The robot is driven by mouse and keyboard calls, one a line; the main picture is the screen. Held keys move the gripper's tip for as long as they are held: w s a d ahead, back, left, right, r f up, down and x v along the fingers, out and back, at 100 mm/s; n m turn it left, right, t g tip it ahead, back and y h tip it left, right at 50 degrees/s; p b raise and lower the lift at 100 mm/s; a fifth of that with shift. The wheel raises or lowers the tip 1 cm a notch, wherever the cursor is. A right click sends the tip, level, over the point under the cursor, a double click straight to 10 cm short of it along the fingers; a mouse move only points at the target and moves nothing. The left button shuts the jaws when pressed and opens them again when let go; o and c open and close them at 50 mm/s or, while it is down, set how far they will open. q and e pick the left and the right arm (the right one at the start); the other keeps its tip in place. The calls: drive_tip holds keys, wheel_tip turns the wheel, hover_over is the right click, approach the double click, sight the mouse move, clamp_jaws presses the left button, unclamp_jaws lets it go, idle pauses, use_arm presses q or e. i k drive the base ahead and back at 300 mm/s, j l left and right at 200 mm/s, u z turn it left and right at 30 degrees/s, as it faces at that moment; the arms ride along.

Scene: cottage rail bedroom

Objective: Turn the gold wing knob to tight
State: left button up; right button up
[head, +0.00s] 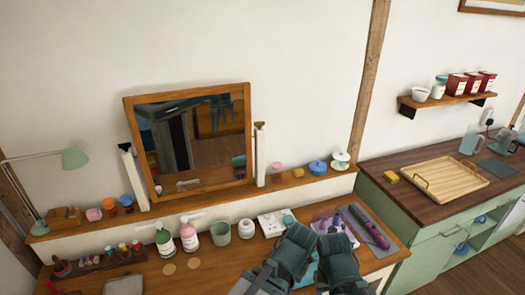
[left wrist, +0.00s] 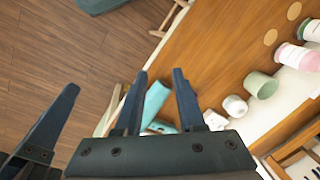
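I cannot make out a gold wing knob in either view. A wood-framed mirror (head: 192,143) stands on the dresser's back ledge, between a left white post (head: 133,178) and a right white post (head: 260,155). My left gripper (left wrist: 162,72) is open in the left wrist view, above the dresser top. A teal object (left wrist: 156,100) shows between its fingers, and I cannot tell whether they touch it. In the head view both my grippers are side by side over the dresser's front right, apart from the mirror. My right gripper (head: 333,238) is seen from behind, its fingers hidden.
A pink bottle (head: 189,236), a green cup (head: 220,233) and a white jar (head: 246,229) stand before the mirror. A purple tray (head: 323,226) lies at the right. A green lamp (head: 74,158) stands at the left. A counter with a wooden tray (head: 443,173) is at the right.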

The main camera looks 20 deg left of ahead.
sight(258, 125)
drive_tip(key=i+l+u, duration=0.2)
drive_tip(key=i+l, duration=0.2)
drive_tip(key=l, duration=0.2)
drive_tip(key=i+l+u, duration=0.1)
drive_tip(key=l, duration=0.2)
drive_tip(key=i+l+u, duration=0.1)
drive_tip(key=i+l, duration=0.15)
drive_tip(key=i+l+u, duration=0.1)
drive_tip(key=l, duration=0.35)
drive_tip(key=i+l+u, duration=0.1)
drive_tip(key=l, duration=0.25)
drive_tip(key=i+l+u, duration=0.1)
drive_tip(key=i+l, duration=0.15)
drive_tip(key=l, duration=0.1)
